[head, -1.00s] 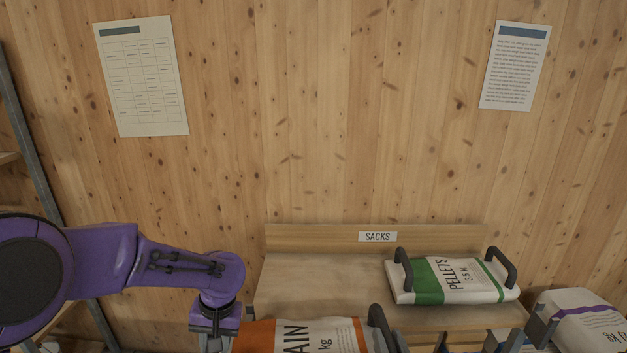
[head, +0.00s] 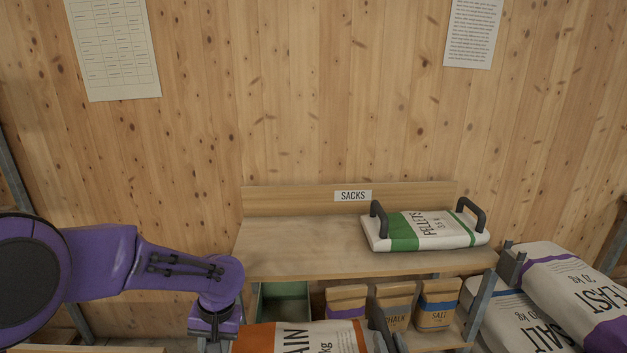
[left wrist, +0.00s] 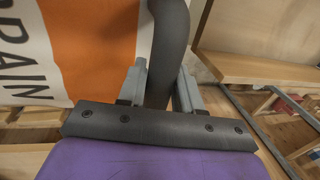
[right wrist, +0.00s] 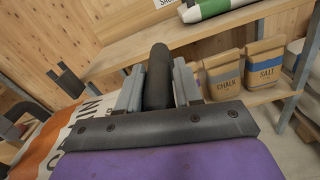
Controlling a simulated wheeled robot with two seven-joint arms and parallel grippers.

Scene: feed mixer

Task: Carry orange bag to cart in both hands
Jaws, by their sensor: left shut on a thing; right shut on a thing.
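The orange and white grain bag (head: 300,337) is at the bottom of the head view, with its lower part cut off. My left gripper (left wrist: 160,90) is shut on the bag's dark left handle, as the left wrist view shows; the orange band (left wrist: 88,40) lies beside it. My right gripper (right wrist: 158,85) is shut on the dark right handle, seen in the right wrist view with the bag's printed side (right wrist: 78,122) to its left. In the head view the right gripper is at the bag's right end, mostly hidden. The cart is not in view.
The sacks shelf (head: 300,252) stands ahead, its left top bare. A green pellets bag (head: 403,231) lies on its right part. Small paper bags (head: 437,303) and a green bin (head: 284,303) sit on the lower shelf. Large sacks (head: 575,290) are stacked at right.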

